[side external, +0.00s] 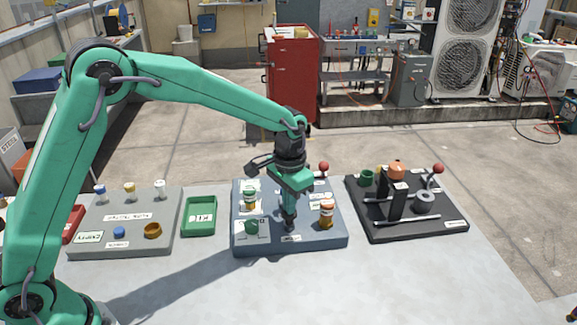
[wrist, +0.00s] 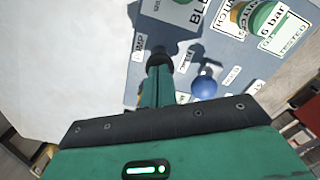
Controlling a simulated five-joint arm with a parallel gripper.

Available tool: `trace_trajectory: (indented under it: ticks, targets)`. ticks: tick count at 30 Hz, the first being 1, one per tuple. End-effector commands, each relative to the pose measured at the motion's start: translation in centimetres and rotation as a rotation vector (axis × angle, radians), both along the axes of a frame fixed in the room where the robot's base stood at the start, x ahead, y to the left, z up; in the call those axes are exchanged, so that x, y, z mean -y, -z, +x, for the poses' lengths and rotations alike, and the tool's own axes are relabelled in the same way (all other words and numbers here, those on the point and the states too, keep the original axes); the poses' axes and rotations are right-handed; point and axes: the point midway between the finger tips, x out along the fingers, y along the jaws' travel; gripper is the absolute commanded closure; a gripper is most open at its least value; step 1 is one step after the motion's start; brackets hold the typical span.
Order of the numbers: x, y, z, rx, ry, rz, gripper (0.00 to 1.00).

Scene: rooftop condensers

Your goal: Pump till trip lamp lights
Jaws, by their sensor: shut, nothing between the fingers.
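My gripper (side external: 289,224) is shut and empty, pointing down over the front middle of the blue-grey panel (side external: 262,247). In the wrist view its closed fingertips (wrist: 158,54) are beside a label reading PUMP (wrist: 140,46); they hide whatever lies under them, so I cannot tell whether they touch it. A blue dome (wrist: 204,86) sits right of the fingers in the wrist view. A green-capped cylinder labelled 6 bar (wrist: 264,18) is at the upper right there. A green knob (side external: 251,227) and an orange-capped cylinder (side external: 327,214) flank my gripper. I cannot pick out the trip lamp or its state.
A red-balled lever (side external: 323,167) rises at the panel's back right. A black panel (side external: 425,227) with upright parts stands to the right. A green tray (side external: 199,216) and a grey panel (side external: 100,243) are to the left. The front tabletop is clear.

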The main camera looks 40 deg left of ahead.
Motion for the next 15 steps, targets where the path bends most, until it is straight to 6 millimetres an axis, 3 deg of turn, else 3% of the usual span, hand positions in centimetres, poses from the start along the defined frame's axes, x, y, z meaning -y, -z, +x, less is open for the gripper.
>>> trace_trajectory:
  ticks: [15]
  targets:
    - [0.0,-1.8,0.0,0.0,0.0,0.0,1.0]
